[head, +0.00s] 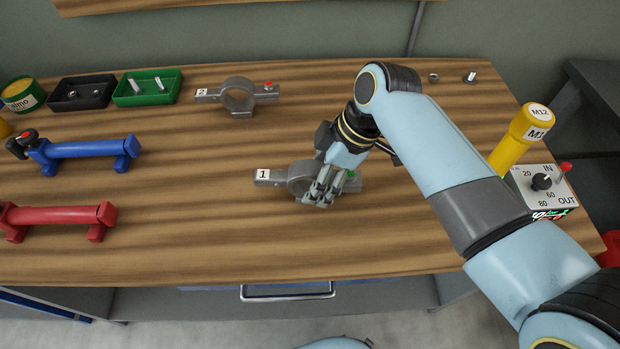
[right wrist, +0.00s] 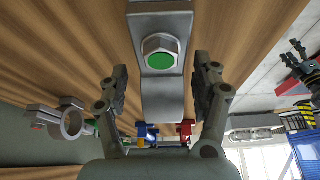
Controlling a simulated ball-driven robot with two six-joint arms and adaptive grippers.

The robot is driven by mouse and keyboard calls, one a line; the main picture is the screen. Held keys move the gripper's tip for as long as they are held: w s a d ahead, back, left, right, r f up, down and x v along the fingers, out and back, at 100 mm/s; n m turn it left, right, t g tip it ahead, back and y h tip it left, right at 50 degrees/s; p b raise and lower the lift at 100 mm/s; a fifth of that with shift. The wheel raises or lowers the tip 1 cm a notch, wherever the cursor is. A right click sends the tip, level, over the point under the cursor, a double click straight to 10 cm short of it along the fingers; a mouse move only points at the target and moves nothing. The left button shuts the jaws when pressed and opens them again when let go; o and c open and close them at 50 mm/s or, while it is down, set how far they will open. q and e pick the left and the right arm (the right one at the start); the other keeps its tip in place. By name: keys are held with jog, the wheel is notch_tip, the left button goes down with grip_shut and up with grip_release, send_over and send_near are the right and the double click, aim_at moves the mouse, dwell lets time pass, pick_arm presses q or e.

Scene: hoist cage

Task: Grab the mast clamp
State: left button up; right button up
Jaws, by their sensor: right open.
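A grey metal mast clamp with a "1" tag (head: 264,175) lies on the wooden bench, its ring partly hidden by my right gripper. Its green-marked bolt end shows just right of the fingers. My right gripper (head: 322,196) is over the clamp's right half, fingers pointing down. In the right wrist view the clamp's flat lug and green-topped nut (right wrist: 160,55) lie between the two spread fingers (right wrist: 160,88), with gaps on both sides. A second clamp, with a "2" tag and a red-marked bolt (head: 239,96), lies farther back.
Green (head: 148,88) and black (head: 80,92) trays stand at the back left. Blue (head: 88,149) and red (head: 60,216) handled bars lie at the left. A yellow M12 tool (head: 520,138) and a dial box (head: 541,187) stand at the right. The front middle is clear.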

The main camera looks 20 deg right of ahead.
aim_at(307, 183)
jog(key=x, duration=0.3)
jog(key=shift+s+f, duration=0.1)
jog(key=shift+f, duration=0.05)
jog(key=shift+c, duration=0.5)
grip_shut()
